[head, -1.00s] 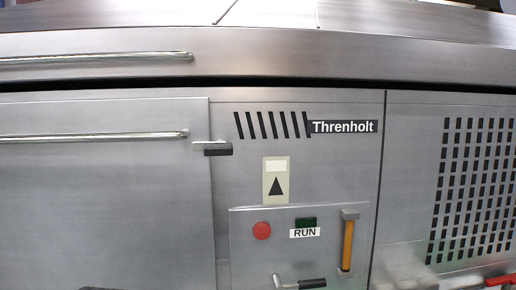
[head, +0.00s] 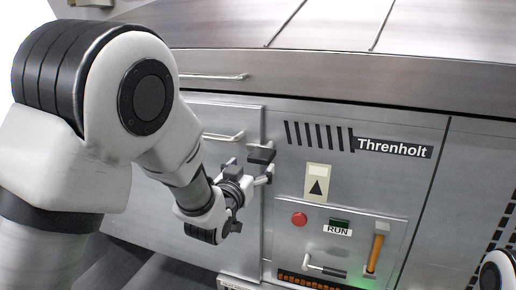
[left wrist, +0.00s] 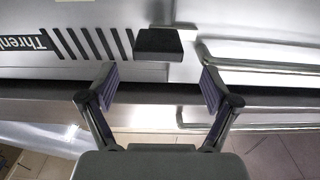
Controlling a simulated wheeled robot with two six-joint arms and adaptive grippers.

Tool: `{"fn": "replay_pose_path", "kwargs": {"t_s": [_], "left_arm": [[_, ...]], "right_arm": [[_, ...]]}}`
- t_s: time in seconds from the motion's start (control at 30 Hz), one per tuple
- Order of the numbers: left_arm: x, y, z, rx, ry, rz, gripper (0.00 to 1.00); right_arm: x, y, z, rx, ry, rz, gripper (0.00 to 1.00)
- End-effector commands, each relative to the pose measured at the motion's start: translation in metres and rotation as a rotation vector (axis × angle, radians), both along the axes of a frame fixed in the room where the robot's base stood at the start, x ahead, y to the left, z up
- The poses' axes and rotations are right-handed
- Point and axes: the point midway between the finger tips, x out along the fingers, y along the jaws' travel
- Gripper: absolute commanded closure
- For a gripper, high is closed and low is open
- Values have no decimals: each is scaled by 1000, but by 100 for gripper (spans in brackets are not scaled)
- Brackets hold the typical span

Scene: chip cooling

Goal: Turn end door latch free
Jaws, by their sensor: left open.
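The end door latch (head: 261,154) is a dark block-shaped grip on a metal base at the right edge of the steel end door (head: 190,187). In the left wrist view the latch (left wrist: 158,44) lies just beyond my fingertips, roughly centred between them. My left gripper (head: 254,171) is open beside the latch; the left wrist view shows its fingers (left wrist: 160,84) spread wide with nothing between them. I see no finger contact with the latch. The gripper and wrist hide part of the door edge below it. My right gripper is out of view.
Bar handles (head: 222,137) run along the door and the hood edge above it.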

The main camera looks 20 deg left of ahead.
Motion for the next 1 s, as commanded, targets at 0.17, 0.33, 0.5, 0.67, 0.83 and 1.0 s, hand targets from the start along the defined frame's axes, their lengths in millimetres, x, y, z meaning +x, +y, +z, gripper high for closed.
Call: {"fn": "replay_pose_path", "kwargs": {"t_s": [0.17,0.33,0.5,0.67,0.83,1.0], "left_arm": [[35,-1,5,-2,1,1,12],[52,-1,1,-1,3,1,12],[53,-2,-1,0,3,1,12],[53,-2,-1,0,3,1,51],[53,-2,-1,0,3,0,72],[53,-2,-1,8,2,0,72]], "right_arm": [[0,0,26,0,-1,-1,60],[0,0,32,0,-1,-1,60],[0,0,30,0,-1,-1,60],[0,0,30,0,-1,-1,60],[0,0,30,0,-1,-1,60],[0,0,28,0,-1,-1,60]]}}
